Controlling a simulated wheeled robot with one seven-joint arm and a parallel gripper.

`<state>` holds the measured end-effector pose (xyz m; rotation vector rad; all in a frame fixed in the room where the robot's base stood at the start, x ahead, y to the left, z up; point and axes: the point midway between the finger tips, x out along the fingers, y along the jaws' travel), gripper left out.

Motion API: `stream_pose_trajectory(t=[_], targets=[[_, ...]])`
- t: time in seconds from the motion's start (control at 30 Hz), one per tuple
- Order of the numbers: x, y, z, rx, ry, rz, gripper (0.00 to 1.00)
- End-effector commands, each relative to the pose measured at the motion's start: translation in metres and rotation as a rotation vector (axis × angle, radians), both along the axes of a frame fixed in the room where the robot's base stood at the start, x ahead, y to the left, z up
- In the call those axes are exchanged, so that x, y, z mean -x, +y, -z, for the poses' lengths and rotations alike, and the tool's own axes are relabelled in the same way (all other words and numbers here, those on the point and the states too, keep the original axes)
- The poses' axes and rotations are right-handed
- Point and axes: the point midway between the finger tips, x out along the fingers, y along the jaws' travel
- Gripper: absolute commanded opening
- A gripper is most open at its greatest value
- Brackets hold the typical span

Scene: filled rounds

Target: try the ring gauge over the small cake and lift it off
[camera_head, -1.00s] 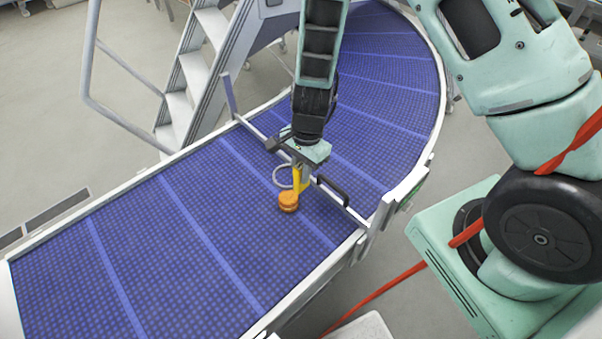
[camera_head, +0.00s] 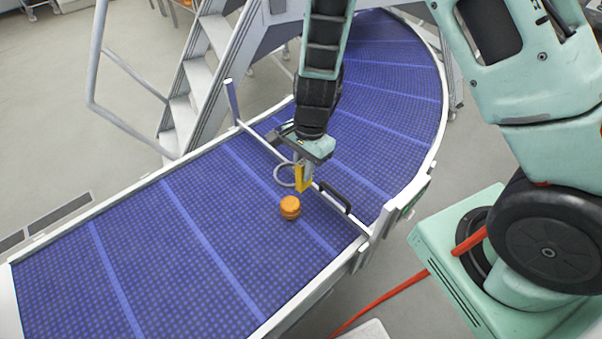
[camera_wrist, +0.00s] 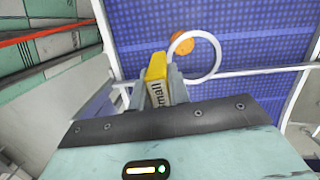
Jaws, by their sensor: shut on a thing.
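The small cake (camera_head: 290,208) is a round orange-brown cake on the blue belt. It also shows in the wrist view (camera_wrist: 181,42), partly behind the ring. The ring gauge is a grey ring (camera_head: 276,176) with a yellow handle (camera_head: 304,180); lettering that seems to read "small" shows on the handle in the wrist view (camera_wrist: 157,85). My gripper (camera_head: 303,168) is shut on the yellow handle. The ring is held above the belt, beyond the cake in the head view, and is not around it. In the wrist view the ring (camera_wrist: 219,58) overlaps the cake's edge.
White side rails edge the curved conveyor. Metal stairs (camera_head: 195,75) stand behind at the left. The belt's near-left part is clear.

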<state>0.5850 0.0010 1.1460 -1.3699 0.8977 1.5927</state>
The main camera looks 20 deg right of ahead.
Motion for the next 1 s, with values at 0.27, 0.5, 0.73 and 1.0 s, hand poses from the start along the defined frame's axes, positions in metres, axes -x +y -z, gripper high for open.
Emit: stream_pose_trajectory(t=[0.27,0.5,0.73,1.0], targets=[[0.0,0.0,0.013,0.0,0.0,0.0,0.0],[0.0,0.0,0.025,-0.001,0.0,0.0,0.0],[0.0,0.0,0.036,0.0,0.0,0.0,0.0],[0.0,0.0,0.048,0.0,0.0,0.0,0.0]])
